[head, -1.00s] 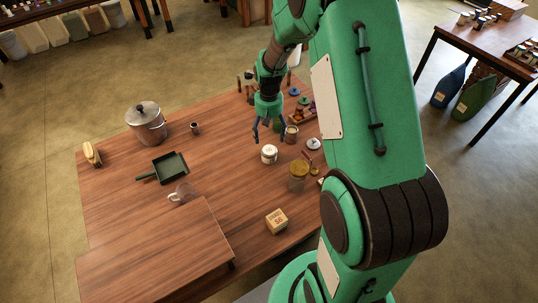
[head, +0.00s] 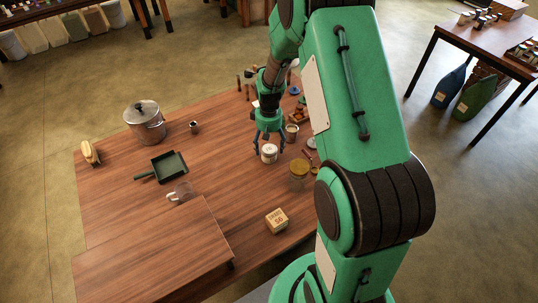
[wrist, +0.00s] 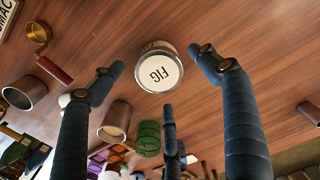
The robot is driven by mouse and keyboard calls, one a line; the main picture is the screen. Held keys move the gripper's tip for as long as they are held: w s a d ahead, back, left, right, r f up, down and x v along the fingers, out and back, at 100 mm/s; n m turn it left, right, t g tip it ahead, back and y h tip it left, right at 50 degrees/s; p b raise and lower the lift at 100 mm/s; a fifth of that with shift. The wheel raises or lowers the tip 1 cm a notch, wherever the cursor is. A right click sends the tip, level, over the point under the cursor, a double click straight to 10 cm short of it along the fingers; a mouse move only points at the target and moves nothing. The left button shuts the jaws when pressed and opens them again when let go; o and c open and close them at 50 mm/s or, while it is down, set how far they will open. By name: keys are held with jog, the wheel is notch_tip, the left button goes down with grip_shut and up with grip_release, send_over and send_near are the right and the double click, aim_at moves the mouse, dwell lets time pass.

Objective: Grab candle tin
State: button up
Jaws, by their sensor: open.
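In the head view the tin (head: 269,155) stands upright on the wooden table, right under my gripper (head: 269,142). My gripper is open, with its fingers pointing down around the tin. In the wrist view the tin is between the left and right fingertips, with a gap on each side, and a third finger (wrist: 170,135) is below it in the picture. Whether any finger touches the tin cannot be told.
A metal cup (head: 291,132) and a green stack (wrist: 148,138) are near the fingers.

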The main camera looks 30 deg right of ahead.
aim_at(269, 149)
jog(key=shift+f, duration=0.2)
jog(key=shift+s+f+b, duration=0.1)
jog(key=shift+f+b, duration=0.7)
jog(key=shift+f, duration=1.8)
jog(key=c, duration=1.4)
jog(key=shift+r, duration=0.1)
jog(key=shift+r+p, duration=1.15)
jog(key=shift+r, duration=3.8)
